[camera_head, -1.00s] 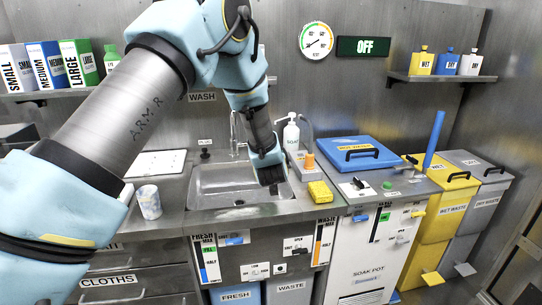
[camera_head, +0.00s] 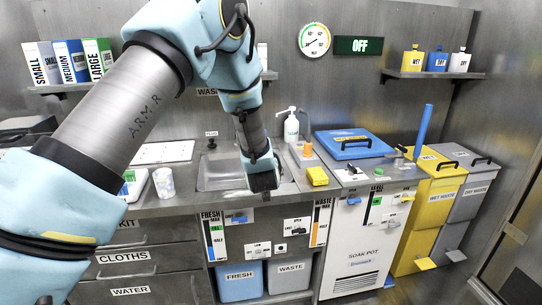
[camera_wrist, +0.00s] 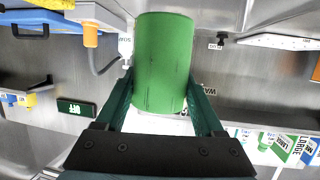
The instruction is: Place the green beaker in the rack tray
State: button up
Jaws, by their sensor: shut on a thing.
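The green beaker (camera_wrist: 163,62) is between the two fingers of my gripper (camera_wrist: 163,105) in the wrist view, and the gripper is shut on it. In the head view my gripper (camera_head: 263,184) is over the front right of the sink, and I cannot make out the beaker there. A flat white tray (camera_head: 163,152) lies on the counter left of the sink; I cannot tell whether it is the rack tray. Another white tray (camera_head: 134,187) is partly hidden behind my arm, with small green and blue things by it.
A whitish patterned cup (camera_head: 163,182) stands left of the sink (camera_head: 215,172). Wall shelves hold boxes and flasks.

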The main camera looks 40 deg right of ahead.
jog(key=w+a+f+n+y, duration=0.2)
jog(key=a+f, duration=0.2)
jog(key=a, duration=1.4)
jog(key=w+a+f+n+t+y, duration=0.1)
jog(key=a+f, duration=0.4)
jog(key=a, duration=1.3)
jog(key=w+a+f+n+t+y, duration=0.1)
jog(key=w+a+f+n+y, duration=0.3)
jog(key=a, duration=1.4)
jog(key=shift+w+f+y, duration=0.3)
jog(key=shift+f+y, duration=0.2)
jog(key=shift+y, duration=0.2)
jog(key=shift+a+r, duration=0.1)
